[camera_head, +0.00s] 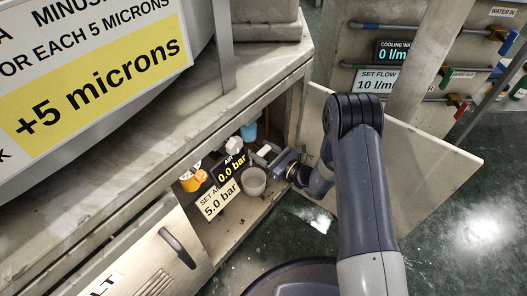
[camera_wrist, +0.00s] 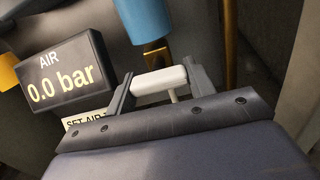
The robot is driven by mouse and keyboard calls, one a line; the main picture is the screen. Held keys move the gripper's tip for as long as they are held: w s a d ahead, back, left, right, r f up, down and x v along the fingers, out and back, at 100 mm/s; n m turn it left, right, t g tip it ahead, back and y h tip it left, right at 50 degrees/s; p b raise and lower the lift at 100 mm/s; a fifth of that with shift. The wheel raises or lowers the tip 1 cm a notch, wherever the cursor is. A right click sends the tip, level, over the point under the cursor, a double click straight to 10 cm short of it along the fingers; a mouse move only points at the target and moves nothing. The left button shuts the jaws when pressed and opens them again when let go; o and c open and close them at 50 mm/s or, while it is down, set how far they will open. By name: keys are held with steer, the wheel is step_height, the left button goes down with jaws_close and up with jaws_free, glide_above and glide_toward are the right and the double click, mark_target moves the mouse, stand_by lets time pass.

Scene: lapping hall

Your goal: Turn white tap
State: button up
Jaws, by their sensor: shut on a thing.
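The white tap (camera_wrist: 158,79) is a short rounded white bar on a thin pale stem. In the wrist view it lies crosswise between the two fingers of my gripper (camera_wrist: 161,84), with a finger at each end. My gripper is shut on it. In the head view my gripper (camera_head: 276,160) reaches into the open cabinet from the right, and the white tap (camera_head: 264,150) shows as a small white spot at its tips. The black air display (camera_wrist: 62,76) left of the tap reads 0.0 bar; its white label (camera_head: 219,199) reads 5.0 bar.
A blue cylinder (camera_wrist: 144,20) stands just behind the tap. An orange part (camera_head: 192,181) and a grey cup (camera_head: 253,181) are in the cabinet. The open cabinet door (camera_head: 430,160) is behind my arm. Hoses and a cooling water display (camera_head: 393,52) are at upper right.

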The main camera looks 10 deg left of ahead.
steer(key=shift+m, duration=0.3)
steer(key=shift+s+m+p, duration=0.15)
steer(key=shift+m+p, duration=0.5)
steer(key=shift+m, duration=1.85)
steer(key=o, duration=1)
steer(key=p+v, duration=0.3)
steer(key=v, duration=0.7)
steer(key=shift+s+d, duration=0.2)
steer(key=shift+d, duration=0.15)
